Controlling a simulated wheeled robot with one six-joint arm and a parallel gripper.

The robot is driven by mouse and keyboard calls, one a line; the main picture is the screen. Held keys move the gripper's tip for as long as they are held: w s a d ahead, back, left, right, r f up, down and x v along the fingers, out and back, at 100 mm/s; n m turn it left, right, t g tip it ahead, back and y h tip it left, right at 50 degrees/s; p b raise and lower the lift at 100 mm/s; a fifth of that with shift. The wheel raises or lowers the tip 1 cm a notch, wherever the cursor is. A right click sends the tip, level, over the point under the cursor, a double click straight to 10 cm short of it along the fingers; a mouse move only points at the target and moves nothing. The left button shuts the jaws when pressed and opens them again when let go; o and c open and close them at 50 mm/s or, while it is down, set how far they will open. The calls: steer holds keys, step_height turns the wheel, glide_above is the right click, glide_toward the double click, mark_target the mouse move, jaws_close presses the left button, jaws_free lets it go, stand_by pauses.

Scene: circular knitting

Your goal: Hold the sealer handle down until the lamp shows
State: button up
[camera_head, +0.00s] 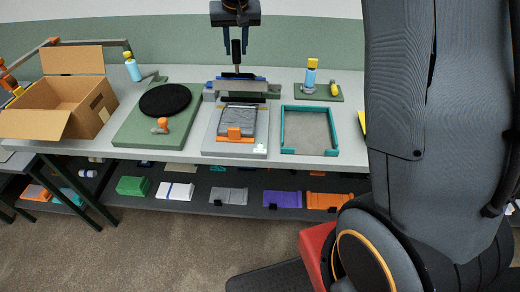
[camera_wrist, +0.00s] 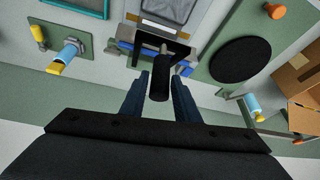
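The sealer is a pale grey base (camera_head: 212,141) on the bench, with a dark crossbar (camera_head: 240,87) at its back. Its black handle (camera_head: 236,52) stands upright behind the bar and also shows in the wrist view (camera_wrist: 160,78). My gripper (camera_head: 236,52) points down over the handle; its two blue-grey fingers are apart, one on each side, with a gap visible in the wrist view (camera_wrist: 159,90).
An open cardboard box (camera_head: 75,105) stands left. A green board (camera_head: 125,130) holds a black disc (camera_head: 165,100) and an orange-topped knob (camera_head: 161,125). A teal-framed tray (camera_head: 309,130) is right of the sealer.

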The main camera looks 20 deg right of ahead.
steer(key=shift+s+d, duration=0.3)
steer(key=shift+d, duration=0.4)
steer(key=o, duration=1.6)
steer(key=d, duration=0.2)
steer(key=s+d, duration=0.1)
steer(key=shift+s+d, duration=0.15)
steer(key=shift+d, duration=0.2)
steer(key=shift+s+d+f, duration=0.1)
steer(key=shift+d, duration=0.15)
steer(key=shift+c, duration=1.1)
steer(key=shift+a, duration=0.1)
